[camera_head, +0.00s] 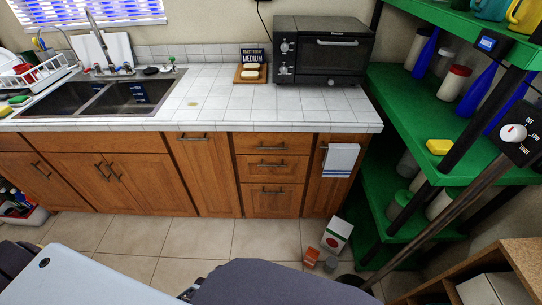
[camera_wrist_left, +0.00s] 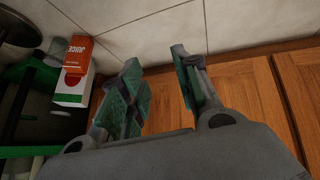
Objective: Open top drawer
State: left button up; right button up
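The top drawer (camera_head: 272,142) is the uppermost of a stack of wooden drawers under the tiled counter. It is closed, its front flush with the cabinet, with a dark horizontal bar handle (camera_head: 271,148). My left gripper (camera_wrist_left: 156,66) shows in the left wrist view. Its two green-padded fingers are spread apart with nothing between them, above the floor tiles and beside wooden cabinet fronts (camera_wrist_left: 245,100). No drawer handle shows in that view. Neither gripper shows in the head view; my right gripper is not seen.
A middle drawer (camera_head: 272,162) and bottom drawer (camera_head: 272,190) are closed below. A towel (camera_head: 341,160) hangs on the door to the right. A white box (camera_head: 337,236) and orange juice carton (camera_head: 311,257) stand on the floor near the green shelves (camera_head: 400,95). Floor before the drawers is clear.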

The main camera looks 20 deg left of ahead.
pick_arm(q)
jog(key=w+d+r+n+t+h+b, duration=0.1)
jog(key=w+r+n+t+b, duration=0.2)
jog(key=w+r, duration=0.65)
jog(key=w+d+r+n+t+b, duration=0.2)
jog(key=w+r+n+t+b, duration=0.15)
jog(key=w+r, duration=0.6)
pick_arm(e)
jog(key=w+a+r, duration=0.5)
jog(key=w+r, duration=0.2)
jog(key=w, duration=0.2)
pick_arm(q)
jog(key=w+d+r+n+t+b, duration=0.1)
jog(key=w+r+n+t+b, duration=0.2)
jog(key=r, duration=0.8)
jog(key=w+d+r+n+t+b, duration=0.2)
jog(key=w+r+n+t+b, duration=0.1)
jog(key=r, duration=0.7)
jog(key=shift+w+d+r+n+h+b, duration=0.2)
jog(key=shift+w+r+n+h+b, duration=0.15)
jog(key=shift+r+n+b, duration=0.15)
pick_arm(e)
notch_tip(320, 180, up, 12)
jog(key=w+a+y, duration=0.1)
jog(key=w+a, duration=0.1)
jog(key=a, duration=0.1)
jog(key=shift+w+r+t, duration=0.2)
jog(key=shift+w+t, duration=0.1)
pick_arm(q)
jog(key=shift+w, duration=0.2)
